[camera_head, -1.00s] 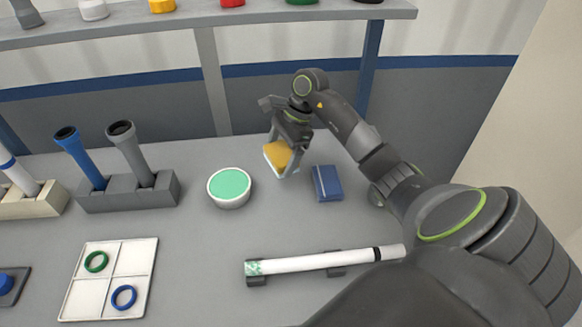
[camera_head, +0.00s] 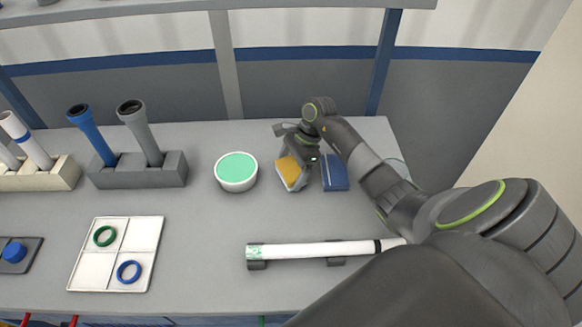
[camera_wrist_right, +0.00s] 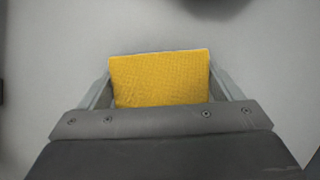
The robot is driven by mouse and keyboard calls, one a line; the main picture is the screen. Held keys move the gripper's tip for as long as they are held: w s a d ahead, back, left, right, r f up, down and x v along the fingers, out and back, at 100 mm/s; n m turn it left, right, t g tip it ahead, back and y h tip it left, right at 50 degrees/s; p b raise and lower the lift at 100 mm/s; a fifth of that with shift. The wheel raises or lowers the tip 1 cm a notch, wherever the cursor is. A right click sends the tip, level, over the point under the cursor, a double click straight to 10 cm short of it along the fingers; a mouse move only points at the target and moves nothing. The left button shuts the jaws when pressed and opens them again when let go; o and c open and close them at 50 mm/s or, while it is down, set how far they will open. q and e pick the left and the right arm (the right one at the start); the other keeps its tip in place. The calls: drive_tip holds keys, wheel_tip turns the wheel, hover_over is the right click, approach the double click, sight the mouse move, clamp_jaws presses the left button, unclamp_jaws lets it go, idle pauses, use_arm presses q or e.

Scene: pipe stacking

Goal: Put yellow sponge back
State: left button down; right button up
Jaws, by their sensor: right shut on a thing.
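The yellow sponge (camera_head: 289,172) is between the fingers of my right gripper (camera_head: 294,178), to the right of the green-topped round bowl. It is tilted in the head view, and a pale edge shows along it. In the right wrist view the yellow sponge (camera_wrist_right: 160,78) fills the space between the two fingers of my right gripper (camera_wrist_right: 160,85), which is shut on it. I cannot tell whether the sponge touches the table. My left gripper is not in view.
A blue block (camera_head: 334,173) sits close right of the sponge. The white bowl with green content (camera_head: 236,170) stands to its left. A white pipe (camera_head: 315,250) lies on grey supports in front. A grey holder (camera_head: 140,178) and a white tray (camera_head: 92,272) are further left.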

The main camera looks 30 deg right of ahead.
drive_tip(key=shift+f, duration=0.15)
drive_tip(key=o, duration=0.8)
drive_tip(key=shift+r, duration=0.25)
drive_tip(key=b+v, duration=0.3)
drive_tip(key=v, duration=0.8)
drive_tip(key=shift+d+r, duration=0.2)
drive_tip(key=shift+r, duration=0.2)
